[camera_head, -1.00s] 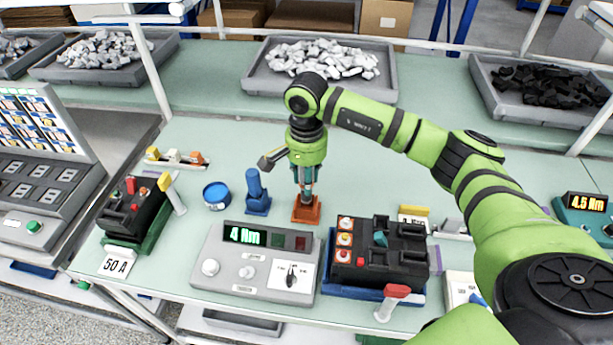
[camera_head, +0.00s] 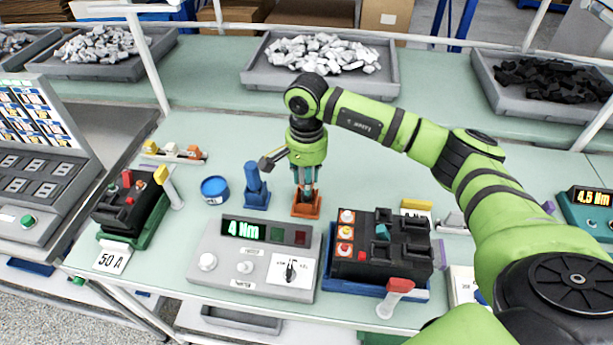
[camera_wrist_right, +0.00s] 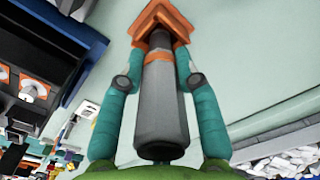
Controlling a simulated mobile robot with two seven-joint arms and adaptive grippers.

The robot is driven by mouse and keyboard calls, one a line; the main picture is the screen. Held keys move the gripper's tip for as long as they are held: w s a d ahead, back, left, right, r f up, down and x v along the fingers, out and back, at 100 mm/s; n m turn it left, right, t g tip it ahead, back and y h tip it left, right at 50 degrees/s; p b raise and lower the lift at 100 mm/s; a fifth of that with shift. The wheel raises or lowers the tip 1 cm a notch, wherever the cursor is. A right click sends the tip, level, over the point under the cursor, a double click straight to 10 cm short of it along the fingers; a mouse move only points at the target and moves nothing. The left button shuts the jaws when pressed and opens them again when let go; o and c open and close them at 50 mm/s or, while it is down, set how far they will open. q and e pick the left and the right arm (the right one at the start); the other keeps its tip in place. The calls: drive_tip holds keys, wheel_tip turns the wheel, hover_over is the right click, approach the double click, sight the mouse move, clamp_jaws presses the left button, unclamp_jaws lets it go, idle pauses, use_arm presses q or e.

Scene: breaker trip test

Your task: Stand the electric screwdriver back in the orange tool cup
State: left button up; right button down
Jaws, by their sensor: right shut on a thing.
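The electric screwdriver (camera_wrist_right: 160,110) is a grey cylinder with an orange band. It stands about upright between the teal fingers of my right gripper (camera_head: 305,187), which is shut on it. In the right wrist view the gripper (camera_wrist_right: 158,62) has one finger on each side of the body. The orange tool cup (camera_head: 306,208) stands on the bench directly below the gripper. In the right wrist view the screwdriver's far end meets the cup (camera_wrist_right: 172,20); how deep it sits is hidden. My left gripper is out of view.
A blue holder (camera_head: 256,190) stands close left of the cup, with a blue tin (camera_head: 215,189) beyond it. The grey tester reading 4 Nm (camera_head: 250,262) and a black breaker block (camera_head: 380,250) are in front. Bench behind the cup is clear.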

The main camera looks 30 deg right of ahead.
drive_tip(key=shift+f+b, duration=1.2)
drive_tip(key=shift+f, duration=0.15)
drive_tip(key=c, duration=0.8)
unclamp_jaws()
wheel_tip(320, 180, up, 12)
drive_tip(key=shift+r, duration=0.1)
drive_tip(key=o, duration=0.8)
